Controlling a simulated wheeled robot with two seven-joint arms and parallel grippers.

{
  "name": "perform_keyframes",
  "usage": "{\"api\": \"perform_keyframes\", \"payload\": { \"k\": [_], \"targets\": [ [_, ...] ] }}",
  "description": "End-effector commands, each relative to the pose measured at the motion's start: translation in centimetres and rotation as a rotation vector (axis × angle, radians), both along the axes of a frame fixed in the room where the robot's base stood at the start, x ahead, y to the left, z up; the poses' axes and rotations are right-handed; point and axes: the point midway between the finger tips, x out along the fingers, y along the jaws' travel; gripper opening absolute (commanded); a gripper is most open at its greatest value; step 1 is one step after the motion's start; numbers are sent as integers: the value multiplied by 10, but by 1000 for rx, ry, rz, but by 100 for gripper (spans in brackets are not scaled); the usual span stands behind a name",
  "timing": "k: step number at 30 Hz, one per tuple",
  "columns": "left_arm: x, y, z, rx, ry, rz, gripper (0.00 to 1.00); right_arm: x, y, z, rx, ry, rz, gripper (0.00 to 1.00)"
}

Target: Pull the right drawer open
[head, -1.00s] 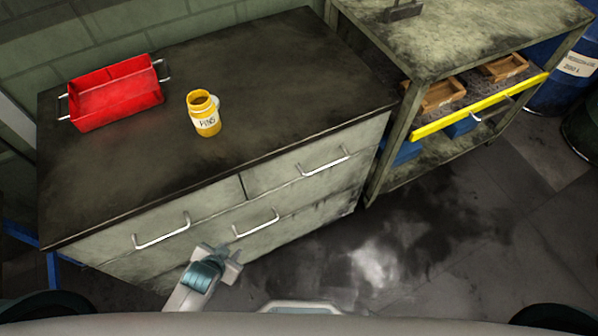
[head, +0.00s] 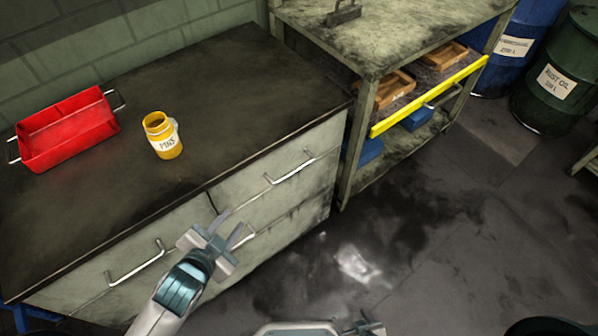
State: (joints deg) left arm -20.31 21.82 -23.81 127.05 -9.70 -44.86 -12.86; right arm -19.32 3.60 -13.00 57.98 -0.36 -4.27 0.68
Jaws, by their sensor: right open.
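The right drawer (head: 265,190) is the upper right front of the grey metal cabinet, with a silver bar handle (head: 290,167). It looks flush with the cabinet face. My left gripper (head: 232,230) is open in front of the cabinet, below and left of that handle and apart from it. Nothing shows between its fingers. It partly covers the lower drawer's handle (head: 248,237). My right gripper (head: 369,326) just shows at the bottom edge, well away from the drawer and open; most of it is cut off.
A red tray (head: 68,130) and a yellow PINS jar (head: 162,135) stand on the cabinet top (head: 230,95). The left drawer's handle (head: 135,263) is at lower left. A shelf unit (head: 400,40) with a yellow rail stands right. The floor (head: 440,240) before it is clear.

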Motion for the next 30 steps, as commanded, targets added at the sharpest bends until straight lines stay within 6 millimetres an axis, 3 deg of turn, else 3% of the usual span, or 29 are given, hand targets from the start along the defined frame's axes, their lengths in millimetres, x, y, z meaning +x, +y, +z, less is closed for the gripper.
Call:
{"api": "perform_keyframes", "payload": {
  "k": [12, 19, 30],
  "targets": [
    [23, -36, 23, 90, -255, -256, 28, 3, 3, 2, 5, -7, 1, 70],
    [24, -60, 32, 150, -429, -448, 28, 3, 3, 1, 5, -7, 0, 70],
    [21, -65, 34, 160, -470, -494, 28, 1, 3, 0, 4, -2, 0, 70]
  ]
}}
